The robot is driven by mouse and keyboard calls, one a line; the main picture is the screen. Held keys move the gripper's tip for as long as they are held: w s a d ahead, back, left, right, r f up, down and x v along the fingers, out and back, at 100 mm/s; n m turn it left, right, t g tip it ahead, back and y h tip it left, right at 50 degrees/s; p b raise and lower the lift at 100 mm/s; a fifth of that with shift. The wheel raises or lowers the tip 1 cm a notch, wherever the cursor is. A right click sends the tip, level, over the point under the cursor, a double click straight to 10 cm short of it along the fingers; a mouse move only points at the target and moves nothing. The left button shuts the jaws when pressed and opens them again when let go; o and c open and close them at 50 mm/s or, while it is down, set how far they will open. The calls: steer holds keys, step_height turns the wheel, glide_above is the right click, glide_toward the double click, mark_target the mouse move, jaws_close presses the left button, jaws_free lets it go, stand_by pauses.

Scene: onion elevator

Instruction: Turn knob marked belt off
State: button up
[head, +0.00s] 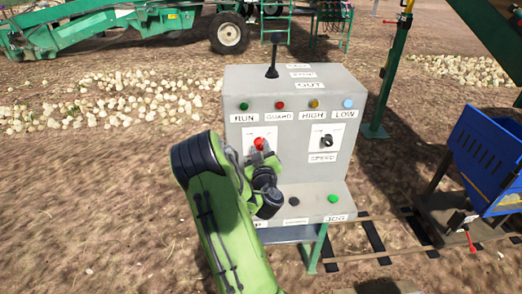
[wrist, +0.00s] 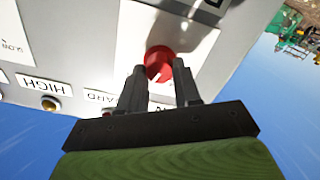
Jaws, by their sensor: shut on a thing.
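A red knob (head: 259,144) sits on a white plate on the left of the grey control box's front. The label under it is hidden behind my arm. My gripper (head: 262,158) comes at it from the front and below. In the wrist view the red knob (wrist: 159,58) lies between the tips of my two dark fingers (wrist: 161,78), which are shut on it. A pale line shows on the knob's lower right part there. Its setting cannot be read.
A black knob (head: 326,141) marked SPEED is to the right on the grey box (head: 290,165). Several small lamps run above, with a black lever (head: 272,65) on top. A green button (head: 333,198) is on the lower ledge. A blue crate (head: 490,160) stands at right.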

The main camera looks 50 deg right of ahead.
steer(key=n, duration=0.6)
steer(key=shift+f+n, duration=0.1)
steer(key=shift+n, duration=0.2)
steer(key=n, duration=0.6)
stand_by(0.4)
steer(key=o, duration=1.1)
steer(key=shift+c, duration=0.2)
